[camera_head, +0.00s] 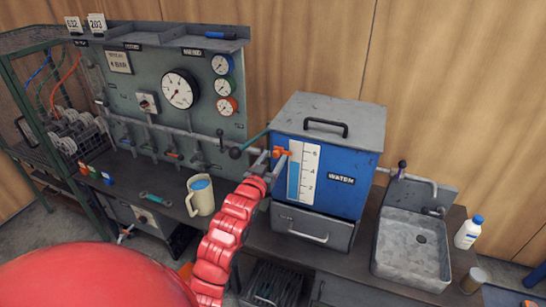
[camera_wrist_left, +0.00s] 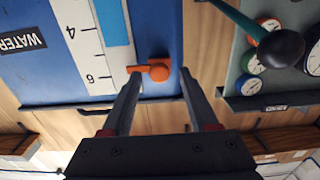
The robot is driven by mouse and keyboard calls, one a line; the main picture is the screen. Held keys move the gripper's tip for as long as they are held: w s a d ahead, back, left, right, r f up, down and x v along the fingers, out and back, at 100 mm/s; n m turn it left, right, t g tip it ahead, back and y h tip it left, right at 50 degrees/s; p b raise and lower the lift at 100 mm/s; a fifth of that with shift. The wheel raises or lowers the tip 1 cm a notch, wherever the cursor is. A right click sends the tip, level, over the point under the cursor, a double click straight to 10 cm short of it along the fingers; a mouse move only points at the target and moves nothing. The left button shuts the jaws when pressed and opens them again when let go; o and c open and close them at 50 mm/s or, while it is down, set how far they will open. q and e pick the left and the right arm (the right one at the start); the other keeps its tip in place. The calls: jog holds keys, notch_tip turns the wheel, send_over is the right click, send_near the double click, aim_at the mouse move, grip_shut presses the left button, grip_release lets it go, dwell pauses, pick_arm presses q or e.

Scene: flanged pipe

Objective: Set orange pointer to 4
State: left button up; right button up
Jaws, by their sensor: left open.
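The orange pointer (camera_head: 284,153) sits at the left edge of the white scale (camera_head: 305,170) on the front of the blue water tank (camera_head: 345,187). In the left wrist view the pointer (camera_wrist_left: 156,70) points at the scale (camera_wrist_left: 88,50) close to the 6 mark, slightly toward the 4 side. My left gripper (camera_head: 270,160) reaches up to the tank from the front. In the left wrist view its open fingers (camera_wrist_left: 160,75) stand either side of the pointer, the scale-side finger very close to it. Contact cannot be told. My right gripper is not in view.
A green lever with a dark ball knob (camera_head: 235,153) sticks out left of the pointer, close to my gripper. A gauge panel (camera_head: 150,95) stands behind on the left. A jug (camera_head: 200,195) is on the bench. A sink (camera_head: 410,245) is right of the tank.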

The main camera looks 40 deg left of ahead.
pick_arm(q)
jog(key=shift+w, duration=0.15)
grip_shut()
dwell(1.4)
